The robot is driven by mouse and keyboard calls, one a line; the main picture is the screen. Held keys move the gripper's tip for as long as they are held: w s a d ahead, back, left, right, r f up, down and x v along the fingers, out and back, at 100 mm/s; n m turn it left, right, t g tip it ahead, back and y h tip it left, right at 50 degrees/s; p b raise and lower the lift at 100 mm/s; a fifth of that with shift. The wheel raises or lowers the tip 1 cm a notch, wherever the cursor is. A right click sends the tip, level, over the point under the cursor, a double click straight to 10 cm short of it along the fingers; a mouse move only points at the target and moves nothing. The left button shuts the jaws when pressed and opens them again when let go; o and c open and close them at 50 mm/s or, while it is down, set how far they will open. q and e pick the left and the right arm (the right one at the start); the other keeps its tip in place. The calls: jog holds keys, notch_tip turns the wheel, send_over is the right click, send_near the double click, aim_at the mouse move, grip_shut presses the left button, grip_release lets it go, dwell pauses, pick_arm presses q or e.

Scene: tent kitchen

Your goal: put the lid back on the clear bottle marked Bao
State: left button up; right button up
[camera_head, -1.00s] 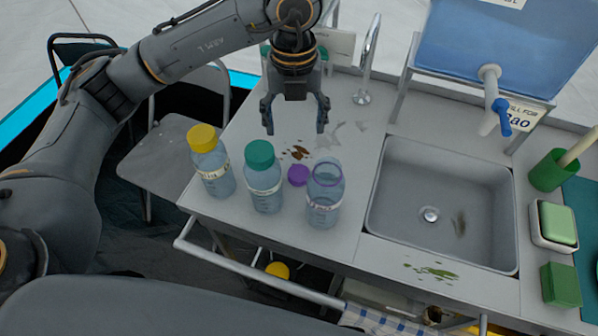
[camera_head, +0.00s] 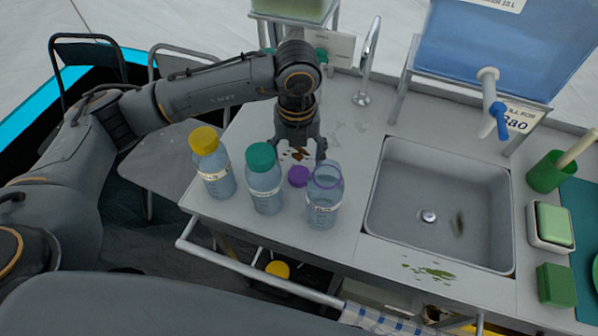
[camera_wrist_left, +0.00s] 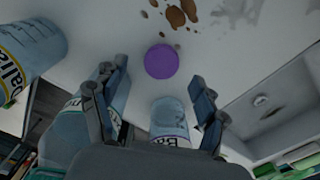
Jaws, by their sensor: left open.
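The open clear bottle (camera_head: 323,204) with a purple neck ring stands upright near the counter's front edge; its label is too small to read in the head view. In the left wrist view the open bottle (camera_wrist_left: 170,118) shows a label starting "Ba". A purple lid (camera_head: 298,176) lies flat on the counter just behind and left of it; the lid also shows in the left wrist view (camera_wrist_left: 161,61). My left gripper (camera_head: 299,156) points down, open and empty, above and slightly behind the lid. My right gripper is out of view.
A teal-lidded bottle (camera_head: 265,188) and a yellow-lidded bottle (camera_head: 212,170) stand left of the lid. The sink (camera_head: 440,205) is to the right. A tap (camera_head: 367,62) stands behind. Brown stains mark the counter near the lid.

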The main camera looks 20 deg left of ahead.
aim_at(299, 174)
pick_arm(q)
jog(key=f, duration=0.4)
jog(key=shift+s+d+p, duration=0.15)
jog(key=shift+d+p, duration=0.1)
jog(key=shift+p, duration=0.1)
jog(key=shift+c, duration=0.2)
jog(key=c, duration=0.7)
jog(key=shift+c, duration=0.2)
